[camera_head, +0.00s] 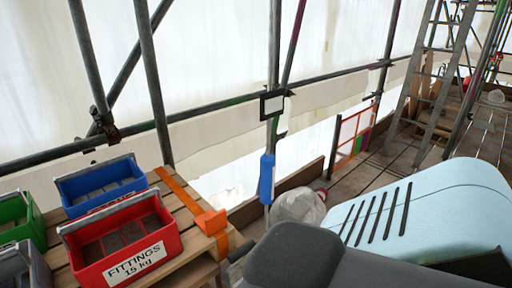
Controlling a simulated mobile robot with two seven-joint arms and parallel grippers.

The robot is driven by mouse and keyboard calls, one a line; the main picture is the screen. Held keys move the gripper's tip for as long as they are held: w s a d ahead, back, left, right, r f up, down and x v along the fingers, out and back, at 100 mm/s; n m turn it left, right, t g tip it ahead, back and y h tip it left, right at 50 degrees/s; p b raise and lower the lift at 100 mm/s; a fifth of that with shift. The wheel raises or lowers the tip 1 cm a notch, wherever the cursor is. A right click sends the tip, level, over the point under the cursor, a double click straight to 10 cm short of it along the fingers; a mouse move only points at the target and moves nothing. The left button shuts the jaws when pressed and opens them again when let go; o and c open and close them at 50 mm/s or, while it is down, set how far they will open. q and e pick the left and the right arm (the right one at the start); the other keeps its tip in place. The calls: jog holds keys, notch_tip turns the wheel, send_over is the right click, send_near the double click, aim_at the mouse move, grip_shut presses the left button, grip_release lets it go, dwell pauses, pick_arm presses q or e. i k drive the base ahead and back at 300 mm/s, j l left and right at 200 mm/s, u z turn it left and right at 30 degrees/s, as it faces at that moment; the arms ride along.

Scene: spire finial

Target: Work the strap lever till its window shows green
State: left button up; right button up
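An orange strap (178,187) runs over the wooden slatted platform (192,252) on the left. An orange block-like piece (211,222) sits on the strap at the platform's right edge; it may be the strap lever. No window and no green sign can be made out on it at this size. Neither my left nor my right gripper is in view. A dark grey rounded shape (291,254) fills the bottom middle and may hide part of the strap's lower end.
A red crate (128,246) marked "FITTINGS 15 kg", a blue crate (101,186), a green crate (22,221) and a grey crate stand left. Scaffold poles and a blue-padded upright (267,179) rise behind. A large pale blue slotted housing (440,205) blocks the lower right. A ladder stands farther back.

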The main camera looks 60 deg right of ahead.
aim_at(239, 254)
jog(key=i+j+z, duration=0.15)
jog(key=j+z, duration=0.15)
jog(key=z, duration=0.15)
jog(key=i+j+z, duration=0.1)
jog(key=j+z, duration=0.35)
jog(key=i+j+z, duration=0.1)
jog(key=j+z, duration=0.25)
jog(key=j, duration=0.1)
